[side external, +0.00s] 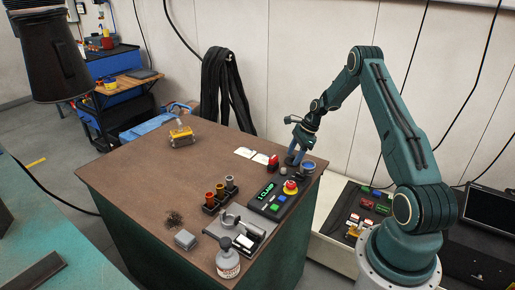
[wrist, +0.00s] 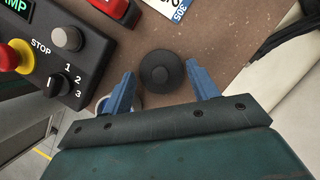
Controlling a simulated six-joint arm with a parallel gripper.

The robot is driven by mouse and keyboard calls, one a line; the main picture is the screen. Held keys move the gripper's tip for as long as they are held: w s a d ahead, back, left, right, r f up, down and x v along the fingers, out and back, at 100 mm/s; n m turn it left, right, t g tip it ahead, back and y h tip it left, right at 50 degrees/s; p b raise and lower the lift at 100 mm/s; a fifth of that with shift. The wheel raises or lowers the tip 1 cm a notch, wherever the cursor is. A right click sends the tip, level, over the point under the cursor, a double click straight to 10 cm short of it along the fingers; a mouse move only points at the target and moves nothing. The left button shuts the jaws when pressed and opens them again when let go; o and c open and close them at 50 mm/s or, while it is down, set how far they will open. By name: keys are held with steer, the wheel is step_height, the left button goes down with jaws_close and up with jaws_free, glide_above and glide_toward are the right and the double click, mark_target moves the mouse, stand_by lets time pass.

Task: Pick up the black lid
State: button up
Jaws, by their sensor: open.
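The black lid (wrist: 161,71) is a round dark disc with a raised knob in its middle, lying on the brown table top in the wrist view. My gripper (wrist: 160,70) is open, with one blue finger on either side of the lid and a visible gap at each side. The fingers do not hold it; their height above the table is hard to judge. In the side external view my gripper (side external: 295,156) is low over the table's right corner. I cannot make out the lid there.
A control panel (side external: 272,197) with a red stop button stands close by. A blue-rimmed cup (side external: 308,165) is right beside my gripper, partly behind a finger in the wrist view. A red object (side external: 272,162) and white papers (side external: 245,152) lie near. The table's middle (side external: 210,165) is clear.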

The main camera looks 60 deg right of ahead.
mark_target(294, 156)
steer(key=shift+w+f, duration=0.1)
steer(key=shift+f, duration=0.25)
steer(key=c, duration=0.6)
step_height(294, 156, up, 20)
steer(key=shift+r, duration=0.1)
stand_by(0.8)
steer(key=shift+f, duration=0.2)
stand_by(0.4)
